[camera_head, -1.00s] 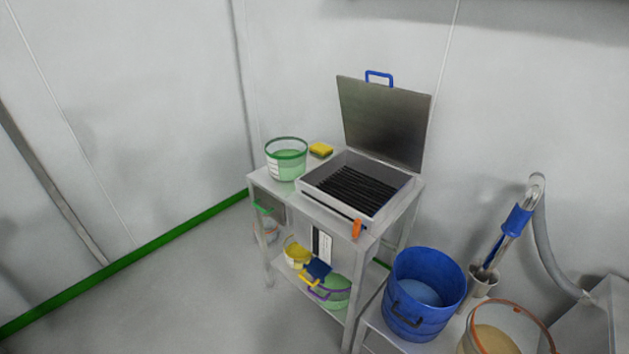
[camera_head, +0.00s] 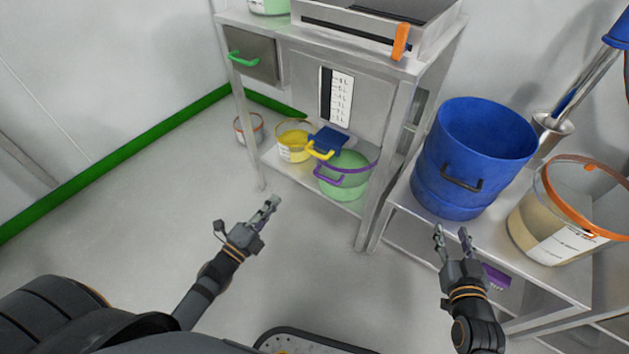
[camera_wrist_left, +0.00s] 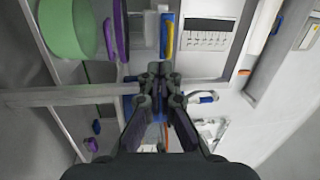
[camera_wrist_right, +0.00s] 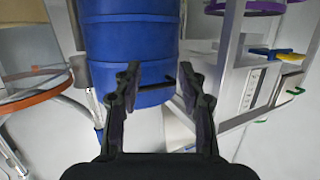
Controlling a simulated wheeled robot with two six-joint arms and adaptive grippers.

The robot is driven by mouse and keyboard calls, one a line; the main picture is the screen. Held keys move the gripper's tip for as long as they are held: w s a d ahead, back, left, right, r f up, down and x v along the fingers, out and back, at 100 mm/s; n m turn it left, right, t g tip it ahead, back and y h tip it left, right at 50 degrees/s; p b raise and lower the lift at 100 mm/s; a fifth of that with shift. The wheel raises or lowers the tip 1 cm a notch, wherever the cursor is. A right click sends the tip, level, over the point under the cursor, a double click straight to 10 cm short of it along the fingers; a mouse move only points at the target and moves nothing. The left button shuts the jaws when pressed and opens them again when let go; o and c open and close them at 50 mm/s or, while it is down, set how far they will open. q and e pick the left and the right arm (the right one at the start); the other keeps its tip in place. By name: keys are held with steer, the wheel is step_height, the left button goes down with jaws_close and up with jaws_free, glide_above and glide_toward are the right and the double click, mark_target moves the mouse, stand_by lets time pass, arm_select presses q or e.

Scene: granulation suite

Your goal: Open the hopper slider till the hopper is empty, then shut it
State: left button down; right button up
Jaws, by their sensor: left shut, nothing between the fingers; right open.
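The steel hopper body (camera_head: 375,85) has a dark sight strip (camera_head: 325,92) beside a marked scale (camera_head: 341,95); its contents are not discernible. Below its front is a blue slider (camera_head: 331,139) with a yellow handle (camera_head: 320,151), also in the left wrist view (camera_wrist_left: 170,36). A translucent tub with green contents (camera_head: 345,182) and a purple handle stands on the shelf beneath the slider. My left gripper (camera_head: 271,203) is shut and empty, in front of the hopper stand, apart from the handle. My right gripper (camera_head: 452,232) is open and empty, before the blue drum (camera_head: 475,150).
A yellow bucket (camera_head: 294,147) stands left of the green tub. A drawer with a green handle (camera_head: 243,60) is at upper left. An orange-rimmed bucket (camera_head: 565,215) stands right of the drum, near a purple object (camera_head: 495,276). The floor at left is clear.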

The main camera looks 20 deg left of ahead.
arm_select(q)
steer(key=w+d+r, duration=0.2)
steer(key=w+d, duration=0.1)
steer(key=w, duration=0.3)
steer(key=w+d+r+m+h+b, duration=0.1)
steer(key=w+d+r, duration=0.1)
steer(key=w, duration=0.5)
steer(key=shift+d, duration=0.45)
arm_select(e)
step_height(320, 180, up, 11)
steer(key=w+t, duration=0.1)
steer(key=t, duration=0.3)
steer(key=shift+r+t, duration=0.15)
steer(key=shift+t, duration=0.25)
